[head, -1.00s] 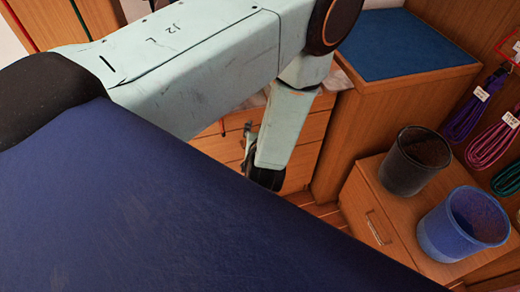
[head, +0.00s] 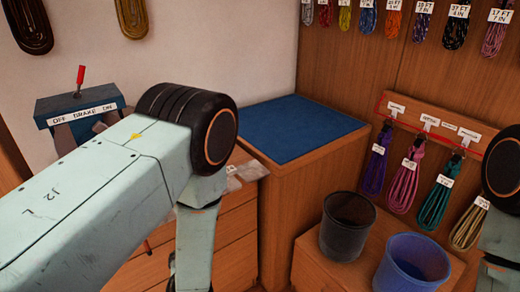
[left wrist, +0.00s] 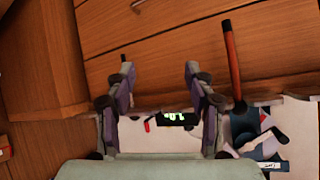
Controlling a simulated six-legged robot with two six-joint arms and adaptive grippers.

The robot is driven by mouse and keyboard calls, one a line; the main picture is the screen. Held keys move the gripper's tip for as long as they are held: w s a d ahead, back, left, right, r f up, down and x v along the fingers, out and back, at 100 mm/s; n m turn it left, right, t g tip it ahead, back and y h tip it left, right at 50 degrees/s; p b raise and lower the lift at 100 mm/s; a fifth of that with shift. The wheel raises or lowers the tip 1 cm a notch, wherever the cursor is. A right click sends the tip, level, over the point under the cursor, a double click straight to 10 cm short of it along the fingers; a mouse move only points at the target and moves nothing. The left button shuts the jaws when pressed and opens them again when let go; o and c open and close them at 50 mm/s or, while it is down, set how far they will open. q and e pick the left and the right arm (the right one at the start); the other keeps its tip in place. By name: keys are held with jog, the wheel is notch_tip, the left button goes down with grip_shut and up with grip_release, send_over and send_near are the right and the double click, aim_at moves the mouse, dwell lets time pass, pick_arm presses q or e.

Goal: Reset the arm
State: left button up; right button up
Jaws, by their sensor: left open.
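My left arm comes in from the left in the head view, with its upper link slanting up to a black elbow joint and its forearm hanging straight down past the lower edge. Its gripper is mostly cut off there. In the left wrist view my left gripper (left wrist: 158,70) is open, its two fingers apart with nothing between the tips. Wooden drawer fronts (left wrist: 175,35) lie beyond the fingers. Part of my right arm shows at the right edge of the head view, but its gripper is out of frame.
A wooden cabinet with a blue top (head: 300,128) stands beyond my left elbow. A black bin (head: 347,226) and a blue bin (head: 412,264) stand right of it. Coiled lines (head: 405,185) hang on the wall. A brake box (head: 80,105) with a red lever stands left.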

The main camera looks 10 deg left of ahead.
pick_arm(q)
jog(key=s+d+f+m+g+h+b, duration=0.1)
jog(key=s+f+g+h+b, duration=0.1)
jog(key=s, duration=0.7)
jog(key=s+d+f+m+g+h+b, duration=0.1)
jog(key=s+f+g, duration=0.3)
jog(key=s, duration=0.5)
jog(key=s+d+f+m+g+h+b, duration=0.1)
jog(key=s+d+f+g+h+b, duration=0.1)
jog(key=s+f, duration=0.3)
jog(key=s+d+g+h, duration=0.1)
jog(key=s, duration=0.3)
jog(key=shift+s+m+b, duration=0.15)
jog(key=shift+m+b, duration=0.15)
jog(key=shift+m, duration=0.1)
